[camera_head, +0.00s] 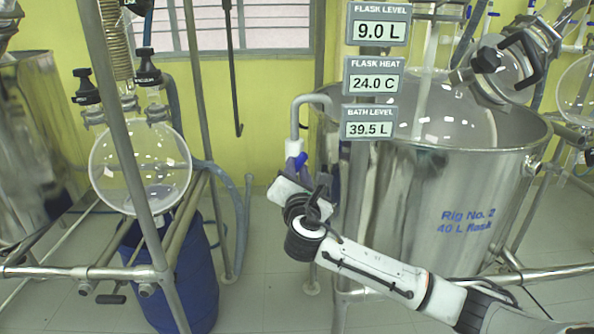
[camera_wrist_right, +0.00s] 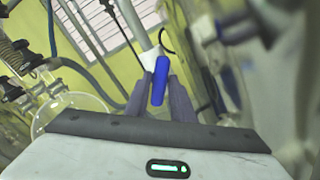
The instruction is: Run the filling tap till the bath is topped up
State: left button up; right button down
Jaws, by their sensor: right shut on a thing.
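The filling tap (camera_head: 293,147) has a white body, and its grey pipe (camera_head: 311,100) bends over the rim of the bath. The bath is a large steel vessel (camera_head: 400,215) marked "Rig No. 2". The bath level sign (camera_head: 369,122) reads 39.5 L. My right gripper (camera_head: 296,165) is at the tap's blue lever (camera_head: 301,159), shut on it. In the right wrist view the blue lever (camera_wrist_right: 160,80) stands between the two grey fingers of my right gripper (camera_wrist_right: 160,88). Water in the bath cannot be made out clearly. My left gripper is not in view.
The flask level sign (camera_head: 379,33) reads 9.0 L and the flask heat sign (camera_head: 374,75) 24.0 C. A round glass flask (camera_head: 140,168) hangs in a metal frame at left, near a blue drum (camera_head: 195,285). Bare floor shows between the drum and the bath.

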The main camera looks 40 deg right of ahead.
jog(key=m, duration=0.2)
jog(key=m+b, duration=0.1)
jog(key=m, duration=0.2)
jog(key=shift+f+m, duration=0.25)
jog(key=shift+m, duration=0.05)
jog(key=m+b, duration=0.1)
jog(key=m, duration=0.4)
jog(key=shift+b, duration=0.4)
jog(key=shift+m, duration=0.3)
jog(key=c, duration=1.6)
grip_release()
jog(key=shift+c, duration=0.2)
jog(key=v, duration=1)
jog(key=shift+s+b, duration=0.2)
jog(key=shift+b, duration=0.15)
